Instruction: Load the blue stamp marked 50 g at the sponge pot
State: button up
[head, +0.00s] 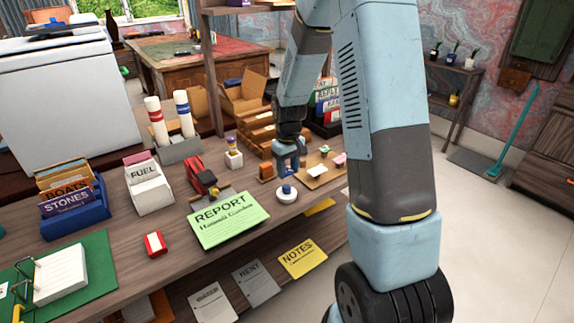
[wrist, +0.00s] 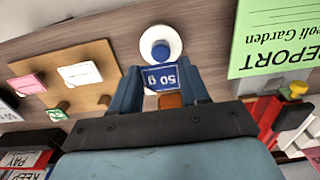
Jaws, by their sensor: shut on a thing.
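The blue stamp marked 50 g (wrist: 168,77) sits between the fingers of my gripper (wrist: 161,82), which is shut on it. Its printed face shows upside down in the wrist view, with a white patch at one corner. In the head view my gripper (head: 289,170) hangs low over the desk, just behind the sponge pot, and I cannot make out the stamp there. The sponge pot (head: 286,198) is a round white dish with a blue centre. In the wrist view the sponge pot (wrist: 174,37) lies just beyond the stamp; I cannot tell whether they touch.
A tan board (head: 314,182) with several small coloured stamps lies right of my gripper. A small orange-brown block (head: 266,172) stands close on the left. A green REPORT sheet (head: 229,219) lies left of the pot. A red and black stapler-like tool (head: 201,175) is behind it.

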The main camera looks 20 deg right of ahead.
aim_at(288, 188)
jog(key=shift+f, duration=2.4)
jog(key=shift+s+f, duration=0.15)
jog(key=shift+f, duration=0.35)
dwell(0.4)
jog(key=shift+r, duration=3.55)
